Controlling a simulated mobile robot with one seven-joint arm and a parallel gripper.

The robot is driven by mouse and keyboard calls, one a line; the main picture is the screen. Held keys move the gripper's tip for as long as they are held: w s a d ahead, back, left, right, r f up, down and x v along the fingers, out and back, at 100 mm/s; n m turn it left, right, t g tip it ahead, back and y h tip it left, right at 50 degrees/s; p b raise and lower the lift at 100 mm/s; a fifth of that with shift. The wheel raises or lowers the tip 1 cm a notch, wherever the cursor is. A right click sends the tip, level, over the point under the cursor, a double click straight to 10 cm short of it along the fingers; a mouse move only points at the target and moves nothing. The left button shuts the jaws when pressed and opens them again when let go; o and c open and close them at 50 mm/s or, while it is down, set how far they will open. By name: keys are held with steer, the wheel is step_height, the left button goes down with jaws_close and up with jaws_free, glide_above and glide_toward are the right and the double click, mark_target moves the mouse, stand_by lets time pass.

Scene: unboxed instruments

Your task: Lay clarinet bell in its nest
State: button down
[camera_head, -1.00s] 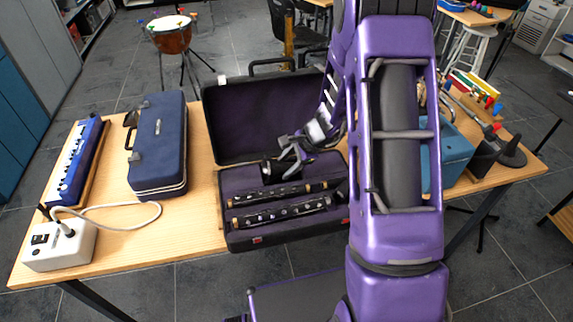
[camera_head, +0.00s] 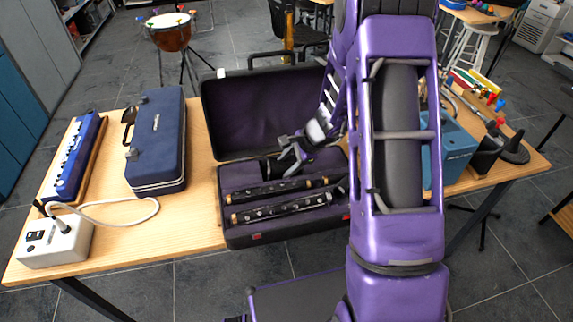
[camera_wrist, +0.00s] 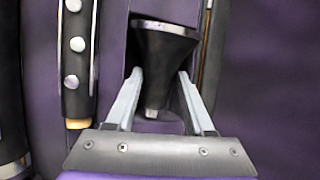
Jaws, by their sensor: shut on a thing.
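The black clarinet bell (camera_wrist: 163,45), with a pale metal rim, is between the fingers of my gripper (camera_wrist: 160,76) in the wrist view. My gripper is shut on it, one finger on each side. In the head view, my gripper (camera_head: 287,152) and the dark bell (camera_head: 269,168) are at the back left of the open case (camera_head: 236,238), over its purple lining. The bell lies over or in a recess there; the wrist view shows dark recess edges around it, but I cannot tell whether it touches the bottom.
Two black clarinet joints (camera_head: 283,207) lie in the case in front of the bell; one joint (camera_wrist: 77,55) is left of it in the wrist view. The raised lid (camera_head: 255,115) stands behind. A blue closed case (camera_head: 158,140) is to the left. My arm hides the case's right side.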

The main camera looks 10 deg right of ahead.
steer(key=shift+f+b, duration=0.35)
steer(key=shift+c, duration=1)
jaws_free()
steer(key=p+v, duration=0.2)
steer(key=v, duration=1.5)
steer(key=shift+r+p, duration=0.25)
steer(key=shift+p, duration=0.1)
